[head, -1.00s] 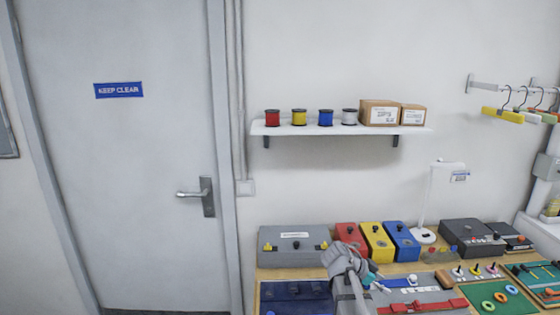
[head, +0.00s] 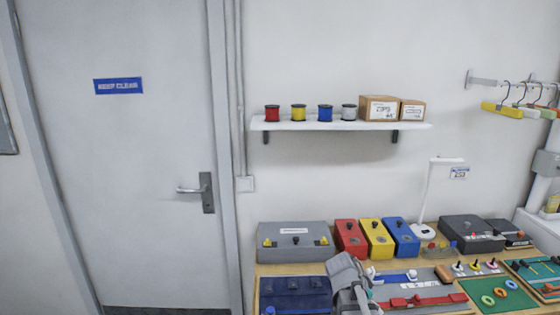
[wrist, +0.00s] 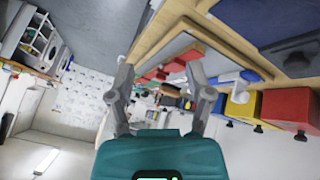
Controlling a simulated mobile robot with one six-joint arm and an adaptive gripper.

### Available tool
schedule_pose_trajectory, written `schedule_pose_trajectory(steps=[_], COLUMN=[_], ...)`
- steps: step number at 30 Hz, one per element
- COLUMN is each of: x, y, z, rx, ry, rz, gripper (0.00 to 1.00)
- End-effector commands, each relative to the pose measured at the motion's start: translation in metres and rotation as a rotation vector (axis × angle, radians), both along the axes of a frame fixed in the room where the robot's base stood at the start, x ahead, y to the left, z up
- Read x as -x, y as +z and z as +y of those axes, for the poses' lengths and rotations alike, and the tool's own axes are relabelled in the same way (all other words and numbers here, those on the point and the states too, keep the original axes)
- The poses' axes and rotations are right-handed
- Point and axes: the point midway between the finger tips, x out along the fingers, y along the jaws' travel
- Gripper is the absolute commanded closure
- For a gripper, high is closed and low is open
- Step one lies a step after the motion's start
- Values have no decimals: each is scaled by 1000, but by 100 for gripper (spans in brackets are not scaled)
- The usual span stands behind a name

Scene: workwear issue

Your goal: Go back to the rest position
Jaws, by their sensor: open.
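My arm shows at the bottom middle of the head view, in front of the workbench (head: 272,268). My gripper (wrist: 160,88) shows in the wrist view with its two grey fingers spread apart and nothing between them. In the head view I cannot make out its fingertips. The wrist view is strongly tilted and looks across the bench and the room. No object is held.
Red (head: 350,240), yellow (head: 377,240) and blue (head: 401,240) boxes stand behind my arm, beside a grey case (head: 296,245). A dark blue case (head: 294,296) is left of my arm. A lamp (head: 425,205) and green mat (head: 497,299) are to the right. A shelf (head: 340,126) hangs above.

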Motion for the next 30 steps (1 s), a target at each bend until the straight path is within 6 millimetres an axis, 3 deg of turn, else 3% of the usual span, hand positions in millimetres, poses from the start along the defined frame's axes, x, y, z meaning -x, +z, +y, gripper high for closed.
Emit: schedule_pose_trajectory(steps=[9,18,24,30], x=[42,74,83,84], y=[-38,-57,-61,-61], z=[41,80,94,97], rx=[-262,-468,-530,-539], ry=[396,785,928,956], rz=[205,294,306,307], gripper=[33,33,33,33])
